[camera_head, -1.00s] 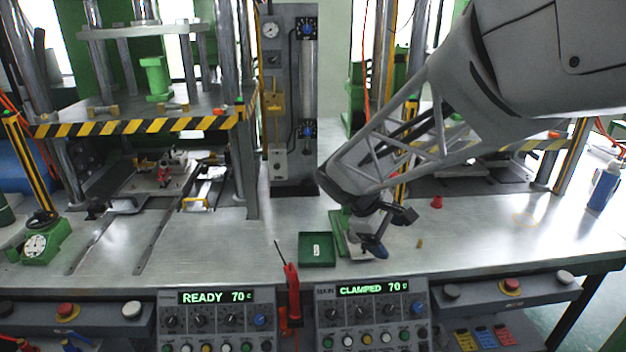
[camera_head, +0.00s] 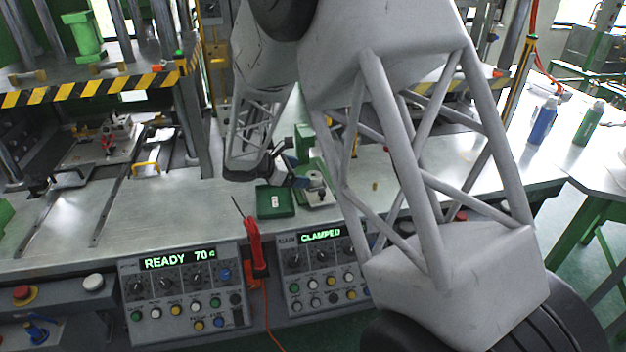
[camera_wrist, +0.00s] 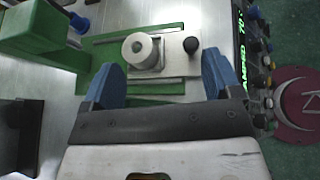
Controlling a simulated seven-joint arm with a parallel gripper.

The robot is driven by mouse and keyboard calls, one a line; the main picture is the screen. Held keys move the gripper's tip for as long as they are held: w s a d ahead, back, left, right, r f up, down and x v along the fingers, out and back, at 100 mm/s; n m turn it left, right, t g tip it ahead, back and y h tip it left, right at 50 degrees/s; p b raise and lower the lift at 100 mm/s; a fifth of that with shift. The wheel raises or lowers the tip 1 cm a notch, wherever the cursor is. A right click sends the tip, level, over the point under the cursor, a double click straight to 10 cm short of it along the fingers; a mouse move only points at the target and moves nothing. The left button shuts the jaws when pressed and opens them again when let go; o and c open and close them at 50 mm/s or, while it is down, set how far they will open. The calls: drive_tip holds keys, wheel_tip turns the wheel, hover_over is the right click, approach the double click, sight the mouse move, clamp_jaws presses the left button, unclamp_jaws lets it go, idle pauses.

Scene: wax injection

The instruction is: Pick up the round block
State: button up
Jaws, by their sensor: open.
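The round block (camera_wrist: 140,50) is a pale grey cylinder with a hole in its top. It sits upright on a metal plate with a green base (camera_wrist: 97,50), ahead of my gripper in the wrist view. The block also shows small in the head view (camera_head: 315,179). My gripper (camera_wrist: 162,82) has two blue fingertips spread wide, with nothing between them. The block lies beyond the tips, nearer the left finger's line, and looks untouched. In the head view my gripper (camera_head: 301,181) is just left of the block. My arm covers much of that view.
A black knob (camera_wrist: 191,45) stands right of the block on the same plate. A green tray (camera_head: 276,202) lies left of the fixture. Control panels (camera_head: 190,287) line the front edge, with a red-handled tool (camera_head: 254,246) between them. Bottles (camera_head: 543,122) stand far right.

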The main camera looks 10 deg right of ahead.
sight(314, 180)
drive_tip(key=w+a+f+n, duration=0.1)
drive_tip(key=w+a+f+n+t, duration=0.1)
drive_tip(key=w+f, duration=0.1)
drive_tip(key=shift+w+f+h, duration=0.2)
drive_tip(key=shift+w+h, duration=0.05)
drive_tip(key=shift+h, duration=0.15)
drive_tip(key=shift+x, duration=1.3)
drive_tip(key=shift+x, duration=2.55)
drive_tip(key=c, duration=1.1)
